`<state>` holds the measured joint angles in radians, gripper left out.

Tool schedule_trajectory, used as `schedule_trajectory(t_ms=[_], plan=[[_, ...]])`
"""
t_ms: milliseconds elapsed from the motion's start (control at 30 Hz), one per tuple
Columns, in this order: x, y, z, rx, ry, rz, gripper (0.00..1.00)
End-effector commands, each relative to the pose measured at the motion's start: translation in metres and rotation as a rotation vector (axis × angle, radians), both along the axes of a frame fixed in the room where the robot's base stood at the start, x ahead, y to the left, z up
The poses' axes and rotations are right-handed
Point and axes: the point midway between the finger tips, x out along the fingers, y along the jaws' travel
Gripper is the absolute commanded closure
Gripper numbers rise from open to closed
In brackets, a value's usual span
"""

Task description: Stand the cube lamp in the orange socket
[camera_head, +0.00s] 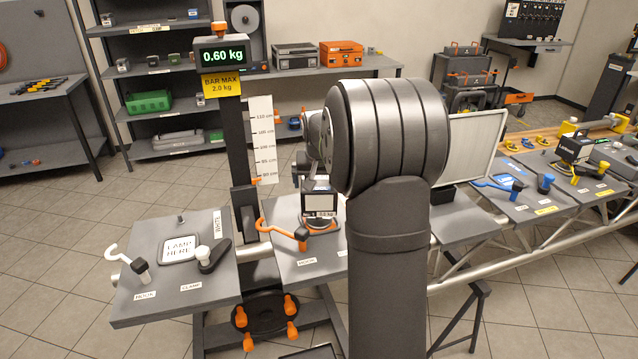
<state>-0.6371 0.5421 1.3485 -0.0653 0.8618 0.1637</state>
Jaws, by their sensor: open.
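A dark-edged cube lamp with a pale face (319,200) appears upright on the middle grey panel, right of an orange hook (283,231). At its foot is the round orange-rimmed socket (322,224). I cannot tell whether the lamp is fully seated in it. My gripper (307,181) is just above and behind the lamp, open. Its fingers are mostly hidden behind the lamp and my large dark arm joint, so I cannot tell whether they touch the lamp.
The left panel (140,300) has a white "LAMP HERE" pad (180,248), a white hook and a clamp. A scale display (222,56) reads 0.60 kg. Blue and yellow stations stand at right, with another dark boxy unit (574,148). My arm blocks the middle panel's right side.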

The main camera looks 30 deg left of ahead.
Motion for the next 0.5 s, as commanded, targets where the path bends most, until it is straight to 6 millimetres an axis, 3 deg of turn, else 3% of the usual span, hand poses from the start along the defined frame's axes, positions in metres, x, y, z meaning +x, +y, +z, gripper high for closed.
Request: schedule_trajectory(t_ms=[500], plan=[[-0.04,-0.022,0.112,0.004,-0.006,0.0,0.0]])
